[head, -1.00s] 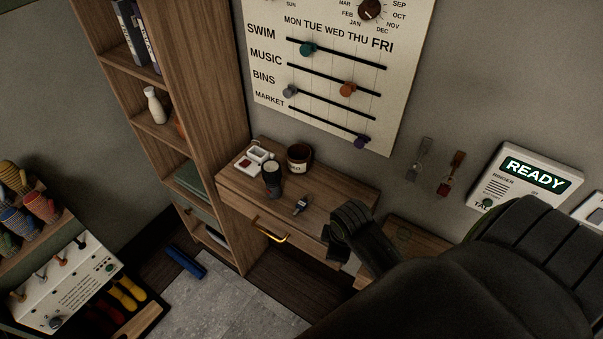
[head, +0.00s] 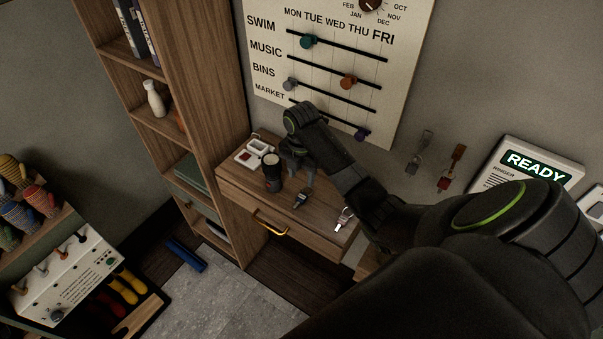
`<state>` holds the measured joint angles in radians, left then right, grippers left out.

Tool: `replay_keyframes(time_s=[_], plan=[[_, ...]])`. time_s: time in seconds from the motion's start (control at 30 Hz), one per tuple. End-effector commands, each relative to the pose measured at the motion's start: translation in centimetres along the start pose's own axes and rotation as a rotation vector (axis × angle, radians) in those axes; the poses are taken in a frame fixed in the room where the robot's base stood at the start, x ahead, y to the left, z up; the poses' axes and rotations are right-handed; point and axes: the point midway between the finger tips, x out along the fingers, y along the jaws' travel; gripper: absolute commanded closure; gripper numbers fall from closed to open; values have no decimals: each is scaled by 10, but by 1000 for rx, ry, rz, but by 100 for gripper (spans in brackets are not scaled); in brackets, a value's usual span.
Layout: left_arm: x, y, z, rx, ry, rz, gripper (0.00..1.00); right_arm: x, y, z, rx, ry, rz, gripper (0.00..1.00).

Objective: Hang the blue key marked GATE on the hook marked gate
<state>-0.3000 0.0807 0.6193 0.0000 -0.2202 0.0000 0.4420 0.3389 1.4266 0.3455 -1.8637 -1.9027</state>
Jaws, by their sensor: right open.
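My right gripper (head: 293,170) is open and empty over the back of the wooden wall desk, beside a dark cup (head: 272,173). A small dark key-like item (head: 303,198) lies on the desk below it. A small pale metallic item (head: 344,218) lies near the right front edge. No blue key marked GATE can be made out. Two small holders hang on the wall: a grey one (head: 420,150) and a brown one with a red part (head: 452,167). Their markings are too small to read, so I cannot tell which is gate. My left gripper is out of view.
The desk (head: 240,192) has a yellow drawer handle (head: 272,228) and a white tray (head: 252,152). A tall shelf (head: 205,110) stands at its left. A slider board (head: 330,70) is on the wall behind. A READY panel (head: 530,172) is at right.

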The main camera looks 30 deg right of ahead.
Motion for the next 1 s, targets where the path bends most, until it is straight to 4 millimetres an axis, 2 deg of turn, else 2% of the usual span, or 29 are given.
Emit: replay_keyframes(time_s=[0.67, 1.0], plan=[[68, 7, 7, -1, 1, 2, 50, 60, -1, 0, 2, -1, 0, 55], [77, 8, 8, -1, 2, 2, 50, 88, 0, -1, 3, 1, 0, 55]])
